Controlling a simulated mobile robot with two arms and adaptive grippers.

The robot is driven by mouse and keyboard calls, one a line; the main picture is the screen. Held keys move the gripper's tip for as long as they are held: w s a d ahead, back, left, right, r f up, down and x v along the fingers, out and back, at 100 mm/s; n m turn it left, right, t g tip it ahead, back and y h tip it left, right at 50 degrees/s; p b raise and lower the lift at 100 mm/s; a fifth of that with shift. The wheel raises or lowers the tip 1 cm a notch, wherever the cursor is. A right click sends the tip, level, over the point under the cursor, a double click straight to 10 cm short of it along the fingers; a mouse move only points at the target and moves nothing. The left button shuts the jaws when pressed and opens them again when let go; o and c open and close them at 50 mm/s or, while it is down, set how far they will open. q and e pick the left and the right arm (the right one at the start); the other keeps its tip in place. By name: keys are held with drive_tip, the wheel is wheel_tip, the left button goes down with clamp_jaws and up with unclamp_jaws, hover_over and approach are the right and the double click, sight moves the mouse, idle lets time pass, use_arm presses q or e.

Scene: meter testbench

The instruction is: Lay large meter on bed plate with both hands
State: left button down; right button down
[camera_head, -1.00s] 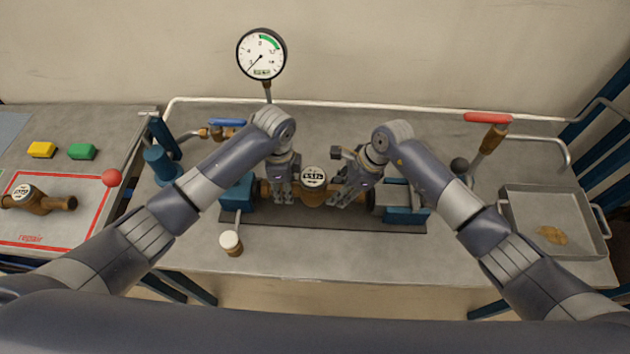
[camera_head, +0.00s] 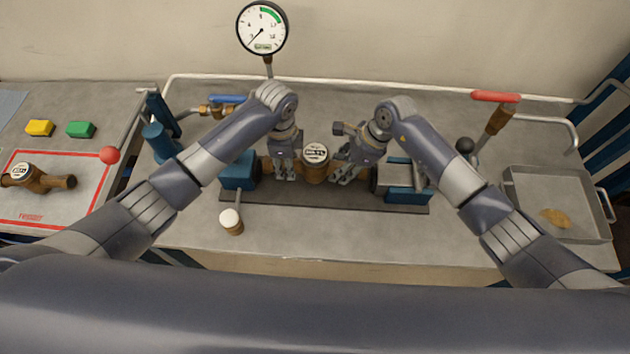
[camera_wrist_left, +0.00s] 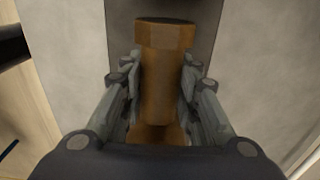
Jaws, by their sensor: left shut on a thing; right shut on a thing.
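The large meter (camera_head: 315,171) is a brass body with a round white dial. It is between the two blue clamp blocks, over the dark bed plate (camera_head: 310,194); I cannot tell whether it touches the plate. My left gripper (camera_head: 285,174) is shut on the meter's left pipe end. In the left wrist view, the brass pipe end (camera_wrist_left: 163,75) with its thicker collar lies between the fingers of my left gripper (camera_wrist_left: 160,90). My right gripper (camera_head: 346,178) is shut on the meter's right side. The grippers hide much of the meter's pipe ends.
Blue clamp blocks stand left (camera_head: 239,171) and right (camera_head: 406,195). A white-capped post (camera_head: 231,222) stands at front left. A metal tray (camera_head: 558,205) is at the right. A smaller meter (camera_head: 38,179) lies in the red-framed repair area. A pressure gauge (camera_head: 262,28) stands behind.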

use_arm(q)
drive_tip(key=shift+s+f+b, duration=0.1)
drive_tip(key=shift+f+b, duration=0.3)
use_arm(e)
drive_tip(key=shift+f, duration=0.4)
use_arm(q)
drive_tip(key=shift+f+b, duration=0.6)
drive_tip(key=shift+f, duration=0.05)
use_arm(e)
drive_tip(key=shift+f, duration=0.65)
use_arm(q)
drive_tip(key=shift+f+b, duration=0.75)
use_arm(e)
drive_tip(key=shift+f, duration=0.7)
use_arm(q)
drive_tip(key=c, duration=1.7)
unclamp_jaws()
drive_tip(key=shift+f, duration=0.15)
use_arm(e)
drive_tip(key=c, duration=1.7)
unclamp_jaws()
drive_tip(key=shift+f, duration=0.2)
use_arm(q)
drive_tip(key=o, duration=0.5)
use_arm(e)
drive_tip(key=o, duration=0.5)
drive_tip(key=shift+r, duration=0.1)
drive_tip(key=shift+s, duration=0.1)
